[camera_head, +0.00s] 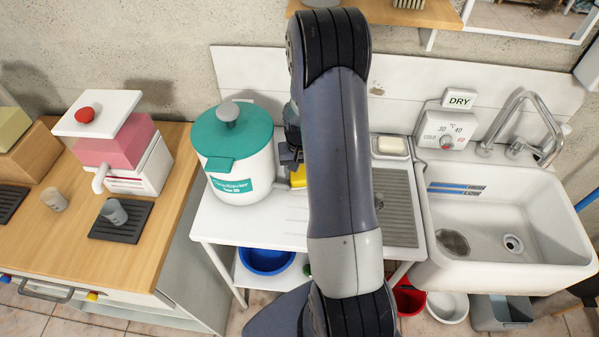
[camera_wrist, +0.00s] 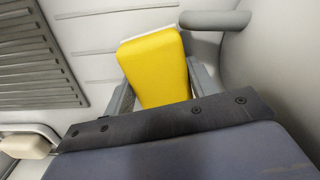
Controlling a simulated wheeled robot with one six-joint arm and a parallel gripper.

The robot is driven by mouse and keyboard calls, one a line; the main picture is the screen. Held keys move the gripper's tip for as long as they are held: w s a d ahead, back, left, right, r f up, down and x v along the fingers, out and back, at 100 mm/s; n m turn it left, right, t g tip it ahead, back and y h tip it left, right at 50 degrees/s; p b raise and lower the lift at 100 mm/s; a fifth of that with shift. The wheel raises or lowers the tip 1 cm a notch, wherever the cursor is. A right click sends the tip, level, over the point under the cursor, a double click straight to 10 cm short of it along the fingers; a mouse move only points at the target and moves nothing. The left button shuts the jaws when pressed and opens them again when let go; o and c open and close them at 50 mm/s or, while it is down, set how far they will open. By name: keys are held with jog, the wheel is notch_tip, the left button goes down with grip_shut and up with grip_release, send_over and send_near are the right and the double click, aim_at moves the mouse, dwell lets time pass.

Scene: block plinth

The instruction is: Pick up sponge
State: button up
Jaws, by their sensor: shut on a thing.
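The sponge (camera_wrist: 157,70) is a yellow block with a pale layer along its far edge. In the wrist view it sits between the two fingers of my gripper (camera_wrist: 160,88), which is shut on it. In the head view only a small yellow part of the sponge (camera_head: 298,177) shows left of my arm, and my gripper (camera_head: 291,158) is mostly hidden behind the arm. The sponge is over the white draining surface (camera_head: 263,222), right of the white pot. I cannot tell whether it touches the surface.
A white pot with a teal lid (camera_head: 233,150) stands close left of my gripper. A ribbed grey drain panel (camera_head: 396,208) and a white sink (camera_head: 512,220) lie to the right. A soap bar (camera_head: 392,145) sits behind the panel. A wooden counter (camera_head: 165,200) is at the left.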

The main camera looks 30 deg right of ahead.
aim_at(300, 169)
jog(key=shift+r, duration=0.1)
notch_tip(300, 169, up, 18)
jog(key=b, duration=0.2)
jog(key=shift+b, duration=0.35)
jog(key=o, duration=0.5)
jog(key=c, duration=0.3)
